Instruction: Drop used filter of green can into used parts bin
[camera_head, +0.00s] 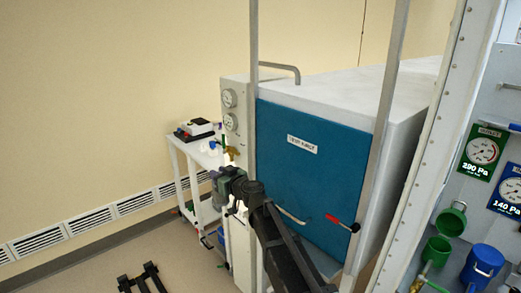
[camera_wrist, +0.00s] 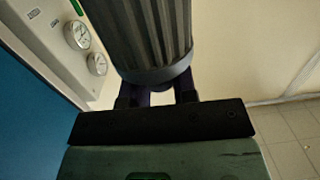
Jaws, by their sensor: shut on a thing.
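My gripper (camera_wrist: 159,97) is shut on a dark grey ribbed cylinder (camera_wrist: 145,35), which looks like the used filter, in the wrist view. The filter runs up out of the top of that view, so its far end is hidden. In the head view my arm reaches toward the white cart, and the filter cannot be made out clearly there. The green can (camera_head: 451,219) is at the right of the head view, with another green round part (camera_head: 436,250) below it. I cannot make out the used parts bin with certainty.
A white cart (camera_head: 200,157) with a small device (camera_head: 195,130) stands by the wall. A blue can (camera_head: 483,265) is at the lower right. Gauges (camera_wrist: 97,64) are close to the filter.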

